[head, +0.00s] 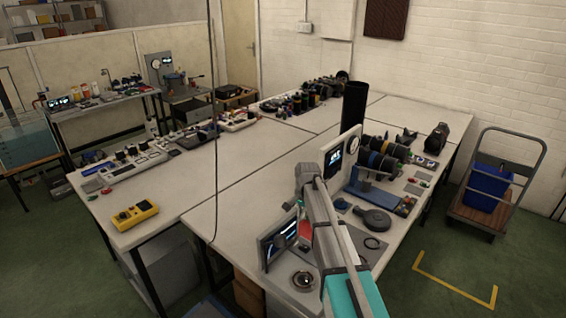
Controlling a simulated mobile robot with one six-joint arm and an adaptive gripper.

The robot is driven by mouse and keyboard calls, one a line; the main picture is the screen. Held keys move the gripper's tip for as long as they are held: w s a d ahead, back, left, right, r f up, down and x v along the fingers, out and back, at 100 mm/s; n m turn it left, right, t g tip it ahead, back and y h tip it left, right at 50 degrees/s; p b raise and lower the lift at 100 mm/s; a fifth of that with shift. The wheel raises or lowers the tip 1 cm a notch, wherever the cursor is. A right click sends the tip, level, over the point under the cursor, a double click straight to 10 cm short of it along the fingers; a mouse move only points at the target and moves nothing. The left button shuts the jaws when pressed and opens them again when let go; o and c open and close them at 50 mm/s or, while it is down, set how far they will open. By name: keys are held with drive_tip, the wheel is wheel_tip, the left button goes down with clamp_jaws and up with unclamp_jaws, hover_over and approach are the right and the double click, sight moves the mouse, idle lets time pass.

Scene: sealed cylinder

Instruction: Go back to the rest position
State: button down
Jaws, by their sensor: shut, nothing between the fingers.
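My arm rises from the bottom right of the head view over the near end of the white tables, with a teal link nearest the camera. At its far end, my gripper (289,206) is small and dark, left of the grey wrist. It is shut and holds nothing. It is over the near table, close to a tilted dark screen (279,240). A tall black cylinder (354,105) stands upright on the table farther back, apart from my gripper. A white panel with a display (344,150) stands in front of it.
A blue stand with dark discs (378,165) and a round dark puck (376,219) are to the right. A yellow meter (135,214) lies on the left table (180,195). A dark cable (215,150) hangs down. A trolley with a blue bin (487,187) stands at right.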

drive_tip(key=s+d+n, duration=0.3)
drive_tip(key=s+n, duration=0.6)
drive_tip(key=s, duration=1.8)
drive_tip(key=shift+s+g+h, duration=0.3)
drive_tip(key=shift+s+h, duration=0.05)
drive_tip(key=shift+h, duration=0.05)
